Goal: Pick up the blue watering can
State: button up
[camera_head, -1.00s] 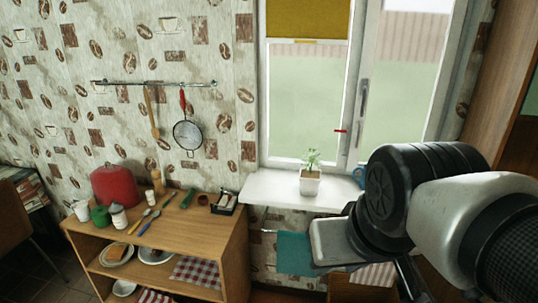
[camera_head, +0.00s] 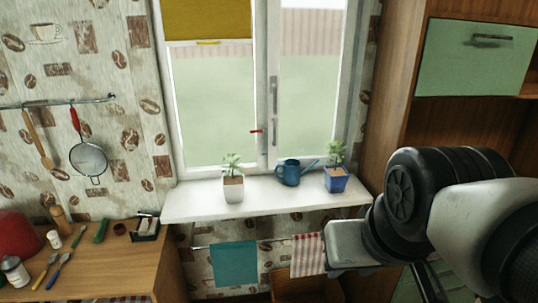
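The blue watering can (camera_head: 289,174) stands upright on the white windowsill (camera_head: 202,203), between two potted plants. Its spout points right, toward the plant in the blue pot, and its handle is on the left. My arm fills the lower right of the head view, to the right of the can and nearer to me. My gripper's fingers cannot be made out clearly; the end of the arm is below the sill's right part.
A plant in a white pot (camera_head: 233,186) stands left of the can, and one in a blue pot (camera_head: 335,179) stands right. A teal towel (camera_head: 234,264) and a checked towel (camera_head: 308,254) hang below the sill.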

aim_at(291, 174)
jog(key=i+j+u, duration=0.1)
jog(key=i, duration=0.6)
jog(key=i+j, duration=0.2)
jog(key=i, duration=0.55)
jog(key=l+u, duration=0.15)
